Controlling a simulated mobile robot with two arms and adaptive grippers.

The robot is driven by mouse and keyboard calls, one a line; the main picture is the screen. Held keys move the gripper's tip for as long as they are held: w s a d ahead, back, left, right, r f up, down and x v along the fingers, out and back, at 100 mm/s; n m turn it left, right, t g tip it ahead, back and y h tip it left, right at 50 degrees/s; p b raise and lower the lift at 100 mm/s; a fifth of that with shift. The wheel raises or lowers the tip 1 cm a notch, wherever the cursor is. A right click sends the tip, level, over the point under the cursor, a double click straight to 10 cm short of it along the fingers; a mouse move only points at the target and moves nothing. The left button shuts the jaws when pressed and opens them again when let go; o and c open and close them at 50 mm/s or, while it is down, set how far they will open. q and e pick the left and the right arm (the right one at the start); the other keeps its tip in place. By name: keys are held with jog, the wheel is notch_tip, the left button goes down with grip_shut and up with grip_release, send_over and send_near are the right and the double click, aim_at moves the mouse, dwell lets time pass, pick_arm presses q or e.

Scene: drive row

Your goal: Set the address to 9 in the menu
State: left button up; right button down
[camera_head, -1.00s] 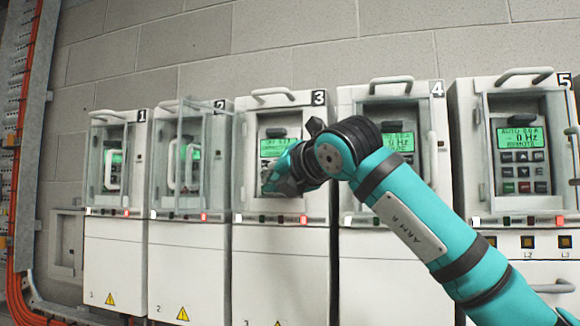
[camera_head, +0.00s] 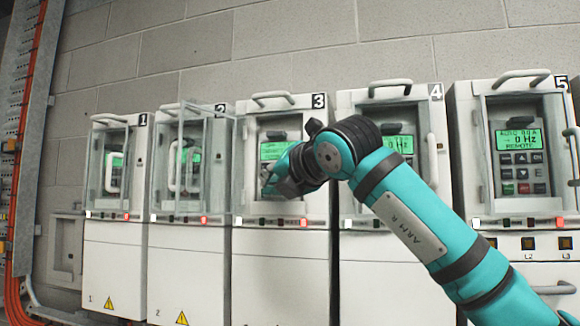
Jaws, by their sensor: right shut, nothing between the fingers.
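The drive 3 cabinet (camera_head: 284,220) stands in the middle of the row. Its green display (camera_head: 270,151) is lit, and its text is too small to read and partly covered. My right gripper (camera_head: 268,186) is shut and empty, at the keypad below that display. The gripper and wrist hide most of the keypad, and I cannot tell whether a fingertip touches a key. My left gripper is not in view.
Drives 1 (camera_head: 114,220) and 2 (camera_head: 188,222) at left have clear covers over their panels. Drive 4 (camera_head: 352,225) is partly behind my right arm. Drive 5 (camera_head: 525,215) at right shows its display and keypad uncovered. Orange cables run at far left.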

jog(key=shift+w+d, duration=0.2)
jog(key=shift+w, duration=0.3)
dwell(0.8)
jog(key=shift+s+a+b, duration=0.3)
jog(key=shift+s+b, duration=0.25)
jog(key=shift+s, duration=0.2)
jog(key=d+r, duration=0.2)
jog(key=shift+s+d+r+p, duration=0.25)
jog(key=shift+s+d+p, duration=0.05)
jog(key=shift+s+p, duration=0.1)
